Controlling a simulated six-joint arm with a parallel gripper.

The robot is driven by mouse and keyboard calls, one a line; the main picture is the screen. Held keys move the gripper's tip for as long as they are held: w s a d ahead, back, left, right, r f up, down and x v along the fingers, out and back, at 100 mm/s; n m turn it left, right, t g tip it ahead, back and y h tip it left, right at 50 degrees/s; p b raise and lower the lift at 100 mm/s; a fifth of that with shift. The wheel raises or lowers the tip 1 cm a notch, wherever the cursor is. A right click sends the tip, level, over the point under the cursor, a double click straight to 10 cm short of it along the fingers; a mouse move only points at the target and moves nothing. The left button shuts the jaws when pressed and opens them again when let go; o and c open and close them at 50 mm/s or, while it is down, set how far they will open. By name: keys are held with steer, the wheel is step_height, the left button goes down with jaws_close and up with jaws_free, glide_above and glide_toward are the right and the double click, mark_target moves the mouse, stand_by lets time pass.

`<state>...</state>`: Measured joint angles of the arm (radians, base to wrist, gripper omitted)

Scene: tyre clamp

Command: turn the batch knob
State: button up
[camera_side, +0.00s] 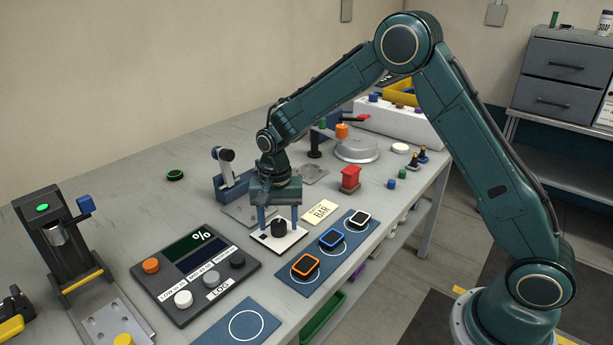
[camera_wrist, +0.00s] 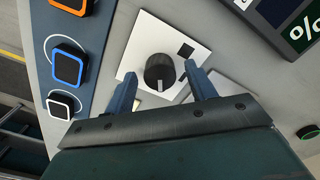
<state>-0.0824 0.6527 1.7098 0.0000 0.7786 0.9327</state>
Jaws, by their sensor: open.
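The batch knob is a black round knob (camera_side: 279,228) on a white square plate (camera_side: 262,236) on the bench. In the wrist view the knob (camera_wrist: 160,72) shows a pale pointer line toward its lower edge, and the white plate (camera_wrist: 140,45) has a small black square near one corner. My gripper (camera_side: 281,222) is above the plate with its fingers pointing down. In the wrist view its two blue fingers (camera_wrist: 163,88) are spread, one on each side of the knob, with nothing between them that they grip. I cannot tell whether the fingertips reach down beside the knob.
A dark control panel (camera_side: 195,275) with several knobs lies to the left. A blue mat (camera_side: 312,285) with orange, blue and white framed devices lies to the right. A yellow BAR card (camera_side: 320,212) and a red block (camera_side: 350,178) are behind. A blue clamp-like fixture (camera_side: 232,186) stands behind the gripper.

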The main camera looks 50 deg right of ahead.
steer(key=shift+f, duration=0.2)
steer(key=c, duration=1)
steer(key=shift+n, duration=0.5)
steer(key=n, duration=0.5)
steer(key=shift+r, duration=0.1)
steer(key=n, duration=0.6)
